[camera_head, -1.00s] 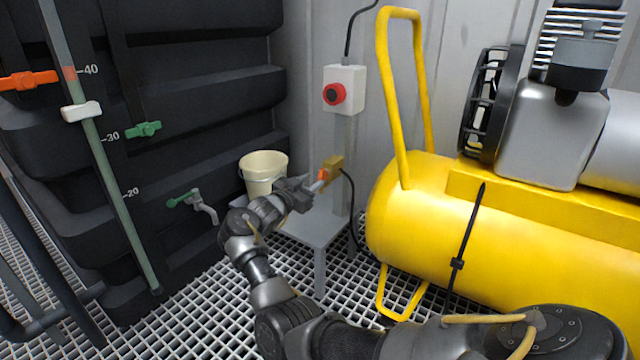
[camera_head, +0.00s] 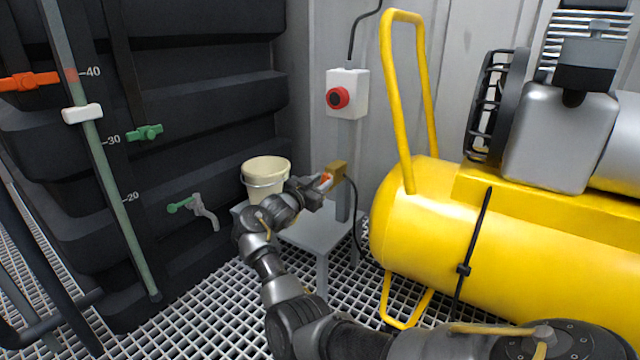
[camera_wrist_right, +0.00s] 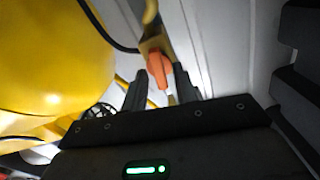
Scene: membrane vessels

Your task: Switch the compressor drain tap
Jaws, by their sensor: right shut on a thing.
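The compressor drain tap has a brass body (camera_head: 337,170) and an orange handle (camera_head: 326,179). It sits beside the post under the switch box, left of the yellow compressor. My right gripper (camera_head: 321,185) reaches it from the left and is shut on the orange handle. In the right wrist view the orange handle (camera_wrist_right: 160,72) shows between the two dark fingers, with the brass body (camera_wrist_right: 155,43) behind it. The fingers partly hide the handle in the head view. My left gripper is not in view.
The yellow compressor (camera_head: 530,240) fills the right side. A cream bucket (camera_head: 265,178) stands on a small grey stand (camera_head: 318,236) close behind my right wrist. A switch box with a red knob (camera_head: 338,97) is above. A dark tank with green taps (camera_head: 145,132) stands left.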

